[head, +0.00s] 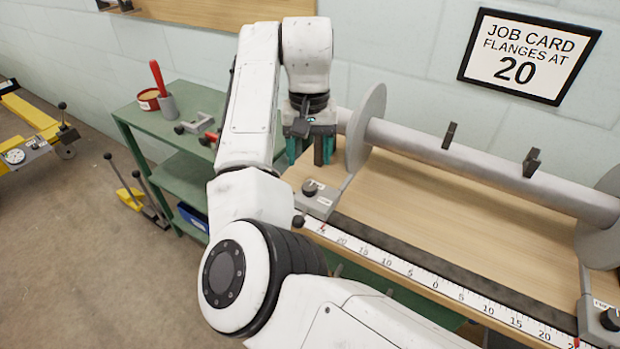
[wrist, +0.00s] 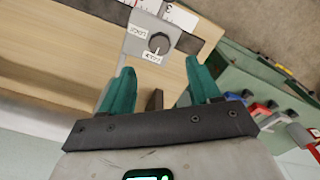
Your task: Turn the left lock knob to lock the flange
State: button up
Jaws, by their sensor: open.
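The left flange (head: 366,130) is a pale grey disc on the roller's left end. Its grey foot (head: 322,203) sits on the bench rail near the left end of the scale and carries the dark round left lock knob (head: 310,187). In the wrist view the knob (wrist: 159,43) sits between two small labels, too small to read surely, with a pale mark toward the lower one. My gripper (head: 311,150) is open and empty, its teal fingers pointing down behind the knob. In the wrist view the knob lies beyond the fingertips (wrist: 160,78), untouched.
The roller (head: 480,170) with dark pegs runs to the right flange (head: 601,230), which has its own knob (head: 610,319). A scale (head: 400,265) edges the bench. A green shelf (head: 185,135) with tools stands left. A job card (head: 528,57) reads flanges at 20.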

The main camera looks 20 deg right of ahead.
aim_at(310, 185)
notch_tip(310, 185, down, 8)
jog(key=shift+r, duration=0.1)
dwell(0.4)
jog(key=c, duration=1)
jog(key=shift+c, duration=0.2)
